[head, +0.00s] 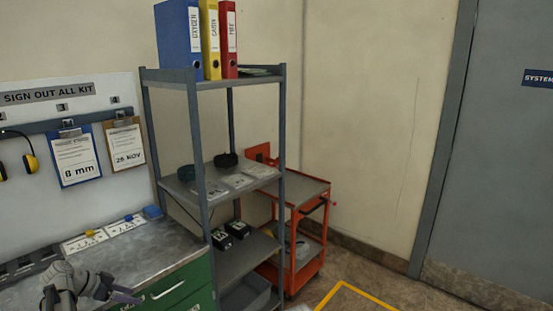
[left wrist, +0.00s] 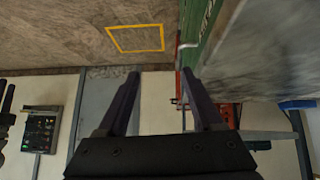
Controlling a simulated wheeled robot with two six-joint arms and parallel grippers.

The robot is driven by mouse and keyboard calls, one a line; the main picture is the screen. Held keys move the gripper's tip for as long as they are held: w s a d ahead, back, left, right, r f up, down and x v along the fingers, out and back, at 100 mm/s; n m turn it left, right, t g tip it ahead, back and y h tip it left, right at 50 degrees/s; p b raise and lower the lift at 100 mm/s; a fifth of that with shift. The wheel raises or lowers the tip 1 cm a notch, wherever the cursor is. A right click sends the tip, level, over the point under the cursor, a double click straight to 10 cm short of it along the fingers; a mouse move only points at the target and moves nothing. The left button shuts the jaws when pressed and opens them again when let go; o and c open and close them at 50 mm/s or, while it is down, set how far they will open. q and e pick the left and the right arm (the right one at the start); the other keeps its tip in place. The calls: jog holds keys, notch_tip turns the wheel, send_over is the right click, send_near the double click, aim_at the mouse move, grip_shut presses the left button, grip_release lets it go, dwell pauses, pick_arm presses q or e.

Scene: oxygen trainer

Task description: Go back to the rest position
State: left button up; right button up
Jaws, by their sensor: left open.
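My left gripper (head: 122,296) is at the lower left of the head view, by the front edge of the grey-topped workbench (head: 165,243). In the left wrist view its two dark fingers (left wrist: 160,75) stand apart with nothing between them. The green drawer front (left wrist: 207,25) of the bench is close to the right finger in that view. The gripper touches nothing that I can see.
A grey shelf rack (head: 215,83) with binders stands beside the bench, and an orange trolley (head: 300,195) behind it. A yellow floor outline (head: 370,295) also shows in the left wrist view (left wrist: 135,50). A gauge panel (left wrist: 40,133) is at left there. The floor by the outline is clear.

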pick_arm(q)
jog(key=s+d+f+n+g+y, duration=0.1)
jog(key=s+d+f+g, duration=0.1)
jog(key=d, duration=0.9)
jog(key=s+d+f+g+y, duration=0.1)
jog(key=s+d+f+g, duration=0.15)
jog(key=d, duration=0.95)
jog(key=s+d+n+g+y, duration=0.1)
jog(key=s+d+n+y, duration=0.2)
jog(key=s+d, duration=1.2)
jog(key=shift+s+d+f+g+y, duration=0.2)
jog(key=shift+d+f+g+y, duration=0.2)
jog(key=shift+d+y, duration=0.75)
